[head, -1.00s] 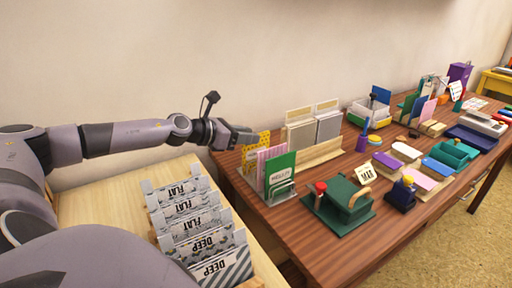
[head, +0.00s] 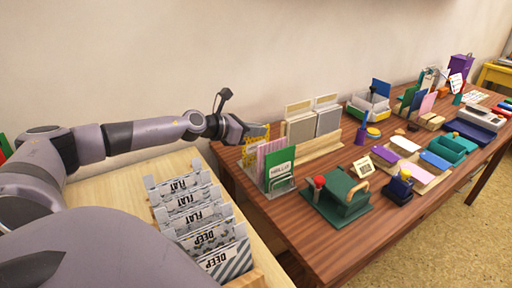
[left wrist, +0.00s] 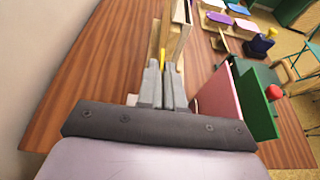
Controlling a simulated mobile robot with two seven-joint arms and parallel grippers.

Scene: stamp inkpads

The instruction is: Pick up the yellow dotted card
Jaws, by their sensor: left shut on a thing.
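The yellow dotted card (head: 249,148) stands behind a pink striped card (head: 265,155) and a green card (head: 281,165) at the near left end of the table. My left gripper (head: 250,131) is shut on its upper part. In the left wrist view, the closed fingers (left wrist: 162,86) have a thin yellow edge of the card (left wrist: 162,58) at their tips. The pink card (left wrist: 218,98) and green card (left wrist: 252,100) stand to the right of the fingers. Whether the card's lower edge is clear of its holder I cannot tell. My right gripper is not in view.
A wooden rack with grey pads (head: 302,126) stands just right of the card. A green stamp press (head: 340,192) is in front. A tray of FLAT and DEEP cards (head: 195,212) is at the left. The wall is close behind.

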